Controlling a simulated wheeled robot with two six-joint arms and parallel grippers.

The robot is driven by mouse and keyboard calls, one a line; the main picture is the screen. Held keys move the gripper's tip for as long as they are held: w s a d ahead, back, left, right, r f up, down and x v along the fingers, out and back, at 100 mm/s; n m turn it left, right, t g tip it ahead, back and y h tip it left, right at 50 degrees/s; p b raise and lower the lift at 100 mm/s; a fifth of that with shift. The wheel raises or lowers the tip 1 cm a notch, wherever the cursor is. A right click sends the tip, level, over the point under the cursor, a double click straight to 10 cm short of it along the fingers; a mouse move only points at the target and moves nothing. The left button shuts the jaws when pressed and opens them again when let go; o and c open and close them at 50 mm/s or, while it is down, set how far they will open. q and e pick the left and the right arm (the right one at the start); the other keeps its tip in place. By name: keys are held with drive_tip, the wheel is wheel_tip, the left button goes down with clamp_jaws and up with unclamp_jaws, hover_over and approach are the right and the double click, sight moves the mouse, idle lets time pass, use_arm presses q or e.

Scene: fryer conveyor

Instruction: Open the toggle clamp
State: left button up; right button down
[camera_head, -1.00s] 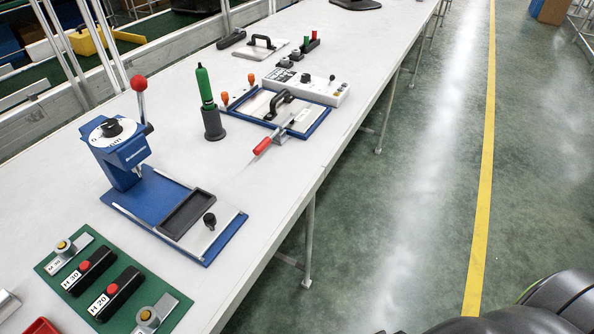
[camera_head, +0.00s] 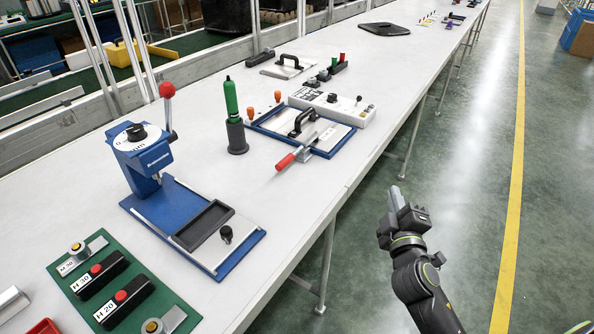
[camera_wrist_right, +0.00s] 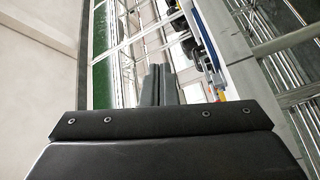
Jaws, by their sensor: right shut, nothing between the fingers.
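The toggle clamp (camera_head: 303,153) is on the near side of a blue-edged fixture (camera_head: 330,141) with a black handle, on the white table. Its red-tipped lever (camera_head: 286,161) points toward the lower left and lies low over the table. My right gripper (camera_head: 396,192) is in front of the table's right edge, over the floor side, to the right of the clamp and well apart from it. Its fingers are shut and empty; they also show together in the right wrist view (camera_wrist_right: 158,84). My left gripper is not in view.
A blue press (camera_head: 147,160) with a red-knobbed lever stands at the left. A green-handled tool in a dark holder (camera_head: 236,140) and a white control box (camera_head: 350,106) stand near the clamp. A green board (camera_head: 120,290) lies at the front left.

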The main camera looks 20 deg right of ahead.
drive_tip(key=w+a+r+n+t+y, duration=0.1)
drive_tip(key=w+a+r+n+y, duration=0.4)
drive_tip(key=n+y, duration=0.55)
drive_tip(key=w+a+r+n+y, duration=0.4)
drive_tip(key=a+n+y, duration=0.35)
drive_tip(key=n, duration=0.65)
drive_tip(key=n+g+h, duration=0.4)
drive_tip(key=n+g, duration=0.5)
drive_tip(key=n, duration=0.1)
approach(296, 176)
drive_tip(key=r, duration=0.3)
drive_tip(key=shift+a+r, duration=0.3)
drive_tip(key=shift+w+d+f+g, duration=0.1)
drive_tip(key=shift+d+f+g, duration=0.05)
drive_tip(key=shift+d+g, duration=0.15)
drive_tip(key=shift+a, duration=0.15)
drive_tip(key=x, duration=1)
drive_tip(key=shift+p, duration=0.35)
